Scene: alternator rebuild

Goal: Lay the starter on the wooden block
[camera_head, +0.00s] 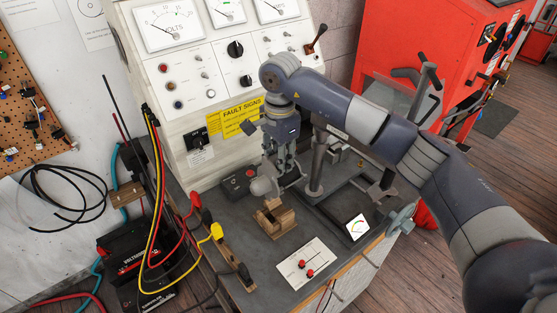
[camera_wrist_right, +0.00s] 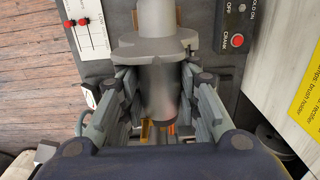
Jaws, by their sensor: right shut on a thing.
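The starter (camera_head: 263,187) is a grey metal cylinder. In the head view it shows partly, at the lower end of my right gripper (camera_head: 281,170), just behind and above the wooden block. In the right wrist view the starter (camera_wrist_right: 158,85), with a wider flange, lies between both fingers of my right gripper (camera_wrist_right: 157,82), which is shut on it. The wooden block (camera_head: 276,220) is light brown with a notched top and stands on the grey bench top. I cannot tell whether the starter touches it. My left gripper is not in view.
A black box with a red button (camera_head: 239,183) stands left of the starter. A white panel with red knobs (camera_head: 304,263) lies in front of the block. A metal post (camera_head: 317,165) rises to the right. Clip leads (camera_head: 212,233) lie at the left bench edge.

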